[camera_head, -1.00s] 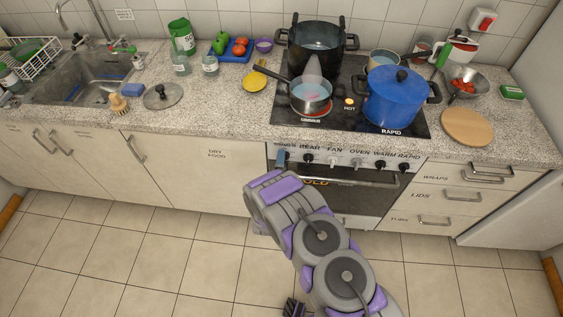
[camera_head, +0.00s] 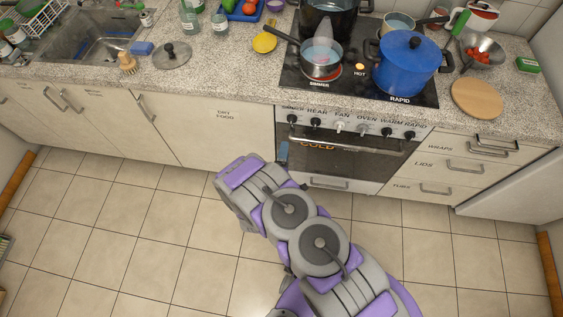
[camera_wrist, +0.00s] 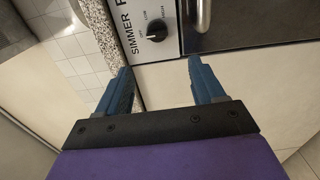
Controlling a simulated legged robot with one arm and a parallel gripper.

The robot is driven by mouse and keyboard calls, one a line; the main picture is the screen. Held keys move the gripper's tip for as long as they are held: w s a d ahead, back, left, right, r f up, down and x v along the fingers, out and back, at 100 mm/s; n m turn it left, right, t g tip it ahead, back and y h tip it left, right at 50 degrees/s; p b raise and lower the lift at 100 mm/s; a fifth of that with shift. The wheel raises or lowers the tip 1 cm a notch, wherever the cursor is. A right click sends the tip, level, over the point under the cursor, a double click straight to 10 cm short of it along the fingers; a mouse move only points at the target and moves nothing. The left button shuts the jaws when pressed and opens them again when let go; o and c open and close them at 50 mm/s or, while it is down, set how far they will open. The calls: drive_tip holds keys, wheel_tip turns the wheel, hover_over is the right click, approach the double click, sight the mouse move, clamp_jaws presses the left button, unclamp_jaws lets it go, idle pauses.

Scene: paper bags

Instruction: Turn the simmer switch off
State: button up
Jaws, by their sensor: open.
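The simmer knob (camera_wrist: 156,31) is a black dial on the white stove panel, beside the printed word SIMMER. In the head view the knob (camera_head: 292,118) is leftmost in the row. I cannot read its setting. My gripper (camera_wrist: 159,72) is open and empty, with two blue fingers apart and pointing towards the panel. The knob lies beyond the fingertips, between their lines, not touched. In the head view one blue finger (camera_head: 283,151) shows below the knob; my arm hides the rest. A saucepan (camera_head: 321,58) stands on the simmer burner, which glows red at its edge.
A metal oven handle (camera_wrist: 203,14) runs just right of the knob in the wrist view. The oven door (camera_head: 340,155) reads COLD. A blue pot (camera_head: 408,62) stands on the rapid burner, and an amber HOT light (camera_head: 360,67) is lit. The tiled floor is clear.

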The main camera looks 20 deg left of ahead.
drive_tip(key=shift+p+v, duration=0.3)
drive_tip(key=shift+v, duration=1.9)
drive_tip(key=shift+w, duration=0.1)
drive_tip(key=w+d+r+m+g+h, duration=0.1)
drive_tip(key=w+r+m+g+h, duration=0.2)
drive_tip(key=w+r+m+g, duration=0.5)
drive_tip(key=s+d+r+m+g, duration=0.1)
drive_tip(key=d+r+m+g, duration=0.15)
drive_tip(key=d+r, duration=0.35)
drive_tip(key=s+d+r+m+g, duration=0.1)
drive_tip(key=d+r+m+g, duration=0.2)
drive_tip(key=r, duration=0.5)
drive_tip(key=s+d+r+m+g, duration=0.2)
drive_tip(key=s+d+r, duration=0.3)
drive_tip(key=s, duration=0.5)
drive_tip(key=s+d+r+m+g+h, duration=0.1)
drive_tip(key=s+d+r+m, duration=0.2)
drive_tip(key=s+d+r, duration=0.3)
drive_tip(key=s+d+r+m+g, duration=0.2)
drive_tip(key=s+d+r, duration=0.4)
drive_tip(key=s+d, duration=0.6)
drive_tip(key=s, duration=0.4)
drive_tip(key=shift+g, duration=0.35)
drive_tip(key=shift+m, duration=0.25)
